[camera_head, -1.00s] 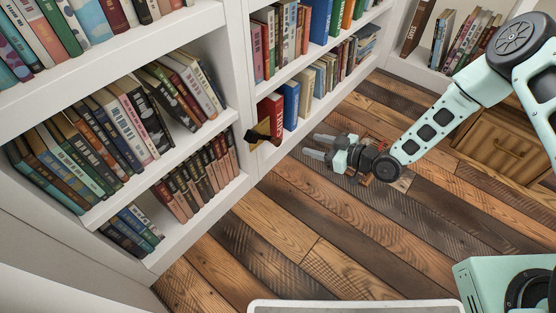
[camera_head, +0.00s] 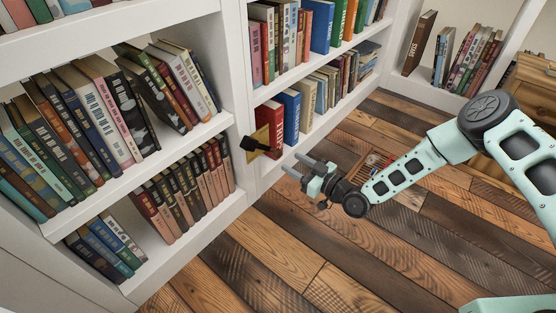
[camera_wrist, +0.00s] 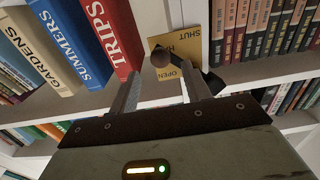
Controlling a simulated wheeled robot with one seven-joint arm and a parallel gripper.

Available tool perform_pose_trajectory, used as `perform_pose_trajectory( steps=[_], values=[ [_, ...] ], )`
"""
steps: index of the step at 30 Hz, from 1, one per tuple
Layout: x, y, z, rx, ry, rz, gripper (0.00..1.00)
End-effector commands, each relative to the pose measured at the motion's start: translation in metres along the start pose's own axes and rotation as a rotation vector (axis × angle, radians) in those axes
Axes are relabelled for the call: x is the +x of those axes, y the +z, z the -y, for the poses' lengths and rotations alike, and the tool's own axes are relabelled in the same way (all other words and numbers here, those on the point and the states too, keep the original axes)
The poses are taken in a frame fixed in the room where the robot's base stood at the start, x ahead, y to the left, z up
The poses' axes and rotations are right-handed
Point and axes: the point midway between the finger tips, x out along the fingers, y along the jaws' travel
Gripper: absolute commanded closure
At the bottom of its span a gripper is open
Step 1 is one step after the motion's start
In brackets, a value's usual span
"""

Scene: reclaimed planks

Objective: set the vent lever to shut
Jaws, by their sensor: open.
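The vent lever (camera_head: 252,144) is a dark handle on a small yellow-brass plate (camera_head: 263,134), fixed at the white upright between two bookcases. In the wrist view the plate (camera_wrist: 192,36) carries the words SHUT and OPEN. The lever's dark round knob (camera_wrist: 161,57) shows there over the plate's left part, close to the OPEN word, and a dark arm (camera_wrist: 213,82) shows at the plate's lower right. My gripper (camera_head: 291,168) is open and empty, a little right of and below the lever. In the wrist view its fingertips (camera_wrist: 160,72) frame the knob without visibly touching it.
White shelves full of books stand left and behind. A red book (camera_head: 270,125) and a blue book (camera_head: 290,115) stand right beside the plate. The floor in front is clear.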

Motion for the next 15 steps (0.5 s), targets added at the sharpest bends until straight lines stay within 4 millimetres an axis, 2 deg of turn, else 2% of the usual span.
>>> perform_pose_trajectory(
  steps=[1,6,10,15],
  values=[
    [0.012,0.004,0.001,-0.001,-0.001,-0.003,0.52],
    [0.043,0.004,0.001,0.001,0.0,-0.002,0.52],
    [0.06,0.003,0.0,0.0,0.0,-0.001,0.52],
    [0.07,0.001,0.0,0.001,0.001,0.0,0.52]
  ],
)
